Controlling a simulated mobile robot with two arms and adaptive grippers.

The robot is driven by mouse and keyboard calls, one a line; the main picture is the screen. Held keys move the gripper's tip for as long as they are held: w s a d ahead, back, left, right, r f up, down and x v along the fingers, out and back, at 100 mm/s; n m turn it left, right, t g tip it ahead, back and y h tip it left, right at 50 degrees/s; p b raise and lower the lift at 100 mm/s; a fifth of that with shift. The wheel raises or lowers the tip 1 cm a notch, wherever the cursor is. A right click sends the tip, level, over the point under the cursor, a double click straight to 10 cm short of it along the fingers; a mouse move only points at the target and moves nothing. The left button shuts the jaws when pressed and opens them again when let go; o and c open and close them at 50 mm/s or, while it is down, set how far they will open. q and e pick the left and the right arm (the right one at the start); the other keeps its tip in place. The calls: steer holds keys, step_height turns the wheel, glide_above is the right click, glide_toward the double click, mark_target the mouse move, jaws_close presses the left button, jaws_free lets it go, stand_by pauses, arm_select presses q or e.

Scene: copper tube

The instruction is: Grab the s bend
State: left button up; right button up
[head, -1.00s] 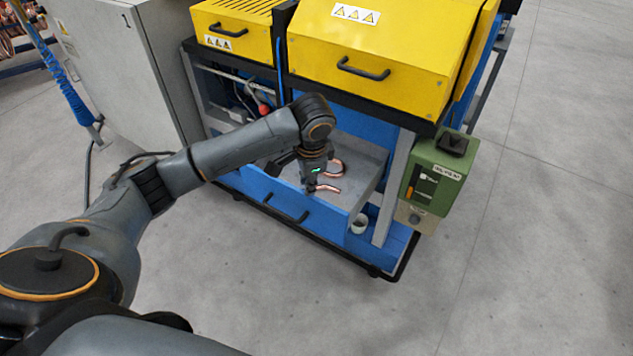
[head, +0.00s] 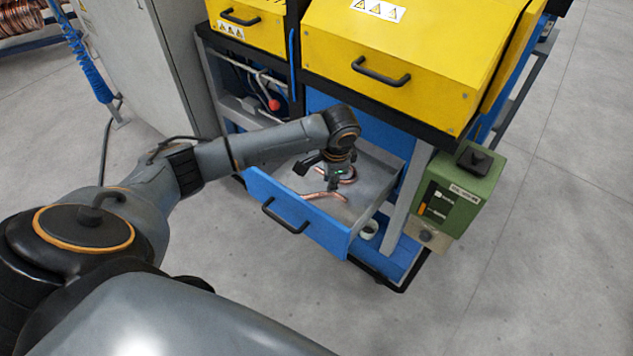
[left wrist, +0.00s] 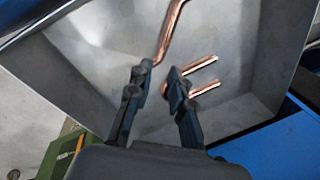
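The s bend (head: 322,196) is a copper tube lying in the open drawer (head: 300,216). In the left wrist view the bent tube (left wrist: 172,30) runs from the top edge down toward the gap between my fingers. My left gripper (head: 334,186) points down over the drawer, by the tube. The left wrist view shows its two black fingers (left wrist: 158,80) apart, with the tube's lower end close to their tips. I cannot tell whether they touch it. My right gripper is not in view.
A second copper piece with two parallel prongs (left wrist: 206,66) lies beside the right finger, its bend partly hidden. The drawer's walls surround the fingers. A yellow-topped machine (head: 400,50) stands above the drawer.

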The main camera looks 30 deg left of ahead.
mark_target(326, 192)
arm_select(q)
steer(key=shift+a+f, duration=0.15)
steer(key=shift+f, duration=0.45)
steer(key=f, duration=0.1)
steer(key=a+f, duration=0.1)
steer(key=f, duration=0.1)
steer(key=shift+w+f, duration=0.15)
steer(key=shift+f, duration=0.1)
steer(key=shift+w+f, duration=0.15)
steer(key=shift+f, duration=0.35)
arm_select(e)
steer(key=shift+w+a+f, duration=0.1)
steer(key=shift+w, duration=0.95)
arm_select(q)
jaws_close()
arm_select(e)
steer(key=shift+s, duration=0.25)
